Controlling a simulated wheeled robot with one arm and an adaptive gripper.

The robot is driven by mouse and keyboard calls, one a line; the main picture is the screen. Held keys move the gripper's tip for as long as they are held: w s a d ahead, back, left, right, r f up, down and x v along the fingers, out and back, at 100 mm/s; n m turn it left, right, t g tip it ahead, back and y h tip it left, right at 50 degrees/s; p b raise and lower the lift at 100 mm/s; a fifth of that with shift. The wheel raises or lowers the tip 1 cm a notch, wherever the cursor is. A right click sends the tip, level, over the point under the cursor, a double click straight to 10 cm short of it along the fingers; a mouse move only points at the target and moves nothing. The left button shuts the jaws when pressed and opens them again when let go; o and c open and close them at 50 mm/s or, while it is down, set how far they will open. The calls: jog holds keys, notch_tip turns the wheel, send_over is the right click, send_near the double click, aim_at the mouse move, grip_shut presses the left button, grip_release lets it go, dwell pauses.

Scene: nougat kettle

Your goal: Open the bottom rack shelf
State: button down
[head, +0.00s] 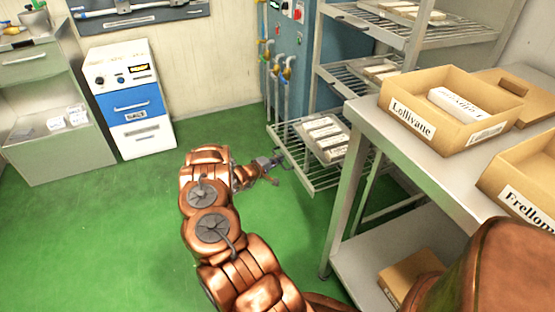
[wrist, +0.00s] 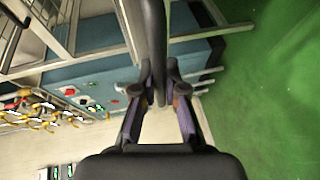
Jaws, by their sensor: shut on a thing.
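The bottom rack shelf (head: 299,174) is a wire shelf low on the metal rack, with pale nougat bars lying on it. It appears to stick out to the left beyond the shelves above it. My gripper (head: 274,168) is at the shelf's left outer edge in the head view. In the wrist view my gripper (wrist: 159,88) is closed around a dark bar (wrist: 155,38) running up between the fingertips.
A metal table (head: 350,140) with cardboard boxes (head: 455,108) stands right of the shelf. Higher rack shelves (head: 345,77) hang above. A blue cabinet (head: 300,60) with pipes stands behind. A white-and-blue machine (head: 128,100) is at the back left. Green floor (head: 110,235) is clear to the left.

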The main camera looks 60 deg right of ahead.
jog(key=shift+w, duration=0.1)
jog(key=c, duration=1.2)
grip_release()
jog(key=v, duration=1.2)
